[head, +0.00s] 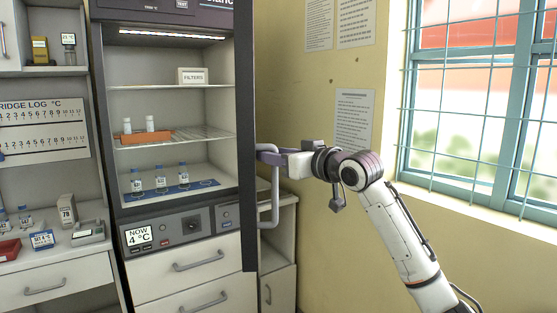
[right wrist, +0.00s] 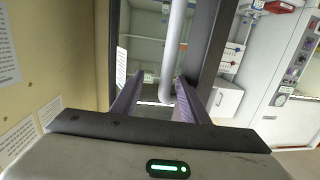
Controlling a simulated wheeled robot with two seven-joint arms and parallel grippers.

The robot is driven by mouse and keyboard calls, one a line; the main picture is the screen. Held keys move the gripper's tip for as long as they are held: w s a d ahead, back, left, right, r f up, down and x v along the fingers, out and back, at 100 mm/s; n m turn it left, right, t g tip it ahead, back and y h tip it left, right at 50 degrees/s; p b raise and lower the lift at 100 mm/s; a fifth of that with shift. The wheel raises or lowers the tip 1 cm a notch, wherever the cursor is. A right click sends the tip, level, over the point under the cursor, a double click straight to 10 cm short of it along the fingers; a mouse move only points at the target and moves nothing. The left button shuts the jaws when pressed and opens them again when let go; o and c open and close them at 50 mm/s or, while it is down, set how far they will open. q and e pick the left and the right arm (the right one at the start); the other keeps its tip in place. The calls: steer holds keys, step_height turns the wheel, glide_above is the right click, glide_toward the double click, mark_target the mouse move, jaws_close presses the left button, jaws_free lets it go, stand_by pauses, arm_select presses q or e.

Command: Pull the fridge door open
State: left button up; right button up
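The fridge (head: 107,130) stands in the middle of the head view with its lit shelves exposed. Its dark-framed door (head: 247,230) stands swung out at the right side, seen nearly edge-on. The grey bar handle (head: 275,205) is on the door's outer face, to the right of the frame. My right gripper (head: 268,153) is at the upper part of this handle. In the right wrist view, the handle (right wrist: 174,45) runs between the two parted fingers, nearer the right one, with a gap on its left. My left gripper is not in view.
Inside are vials on a blue mat (head: 207,184), an orange rack (head: 130,137) and a filters box (head: 193,76). A counter (head: 95,247) with small items is at left. A low cabinet (head: 283,230) stands behind the door; a wall and barred window (head: 480,100) are at right.

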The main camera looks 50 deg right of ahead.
steer(key=s+d+b, duration=0.6)
steer(key=s, duration=0.4)
steer(key=shift+d+r, duration=0.25)
stand_by(0.9)
